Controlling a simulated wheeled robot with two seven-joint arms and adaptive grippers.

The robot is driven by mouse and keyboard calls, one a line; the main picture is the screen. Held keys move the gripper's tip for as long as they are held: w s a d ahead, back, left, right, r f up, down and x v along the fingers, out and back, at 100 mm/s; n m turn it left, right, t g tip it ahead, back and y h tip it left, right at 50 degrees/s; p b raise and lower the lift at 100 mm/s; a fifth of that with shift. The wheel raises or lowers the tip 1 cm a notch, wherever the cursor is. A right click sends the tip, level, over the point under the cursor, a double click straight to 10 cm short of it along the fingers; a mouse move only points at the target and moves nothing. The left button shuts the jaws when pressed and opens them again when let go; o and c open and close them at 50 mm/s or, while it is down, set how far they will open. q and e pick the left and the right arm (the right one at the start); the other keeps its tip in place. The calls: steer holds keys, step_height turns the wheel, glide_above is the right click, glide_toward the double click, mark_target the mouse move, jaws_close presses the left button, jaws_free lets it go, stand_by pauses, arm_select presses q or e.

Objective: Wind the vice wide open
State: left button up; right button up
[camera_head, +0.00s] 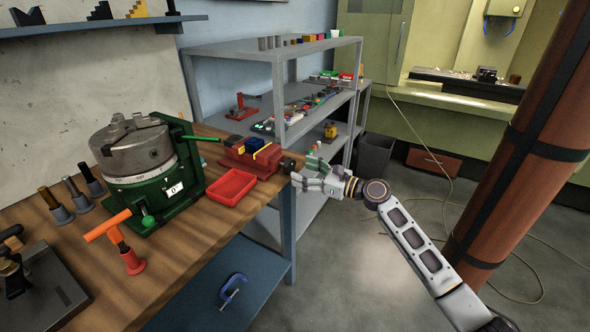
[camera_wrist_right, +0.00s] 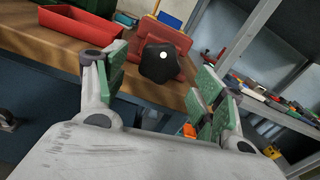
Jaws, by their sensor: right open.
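The red vice (camera_head: 248,160) sits at the bench's right end, and its red body (camera_wrist_right: 135,35) also shows in the right wrist view. Blue and yellow pieces show at its top; I cannot tell how far apart its jaws are. A black knob (camera_head: 290,165) faces outward from the vice, past the bench edge. In the right wrist view the knob (camera_wrist_right: 160,62) with a white centre dot lies ahead, between the green finger pads. My right gripper (camera_head: 304,174) is open and empty just off the knob, with no clear contact. My left gripper is not in view.
A red tray (camera_head: 232,187) lies beside the vice. A green chuck device (camera_head: 150,170) with a green-handled lever stands to the left. A grey shelf (camera_head: 285,110) with small parts stands behind. A brown pillar (camera_head: 520,150) rises at right. The floor beside the bench is open.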

mark_target(292, 167)
steer(key=shift+x, duration=1.9)
steer(key=c, duration=1)
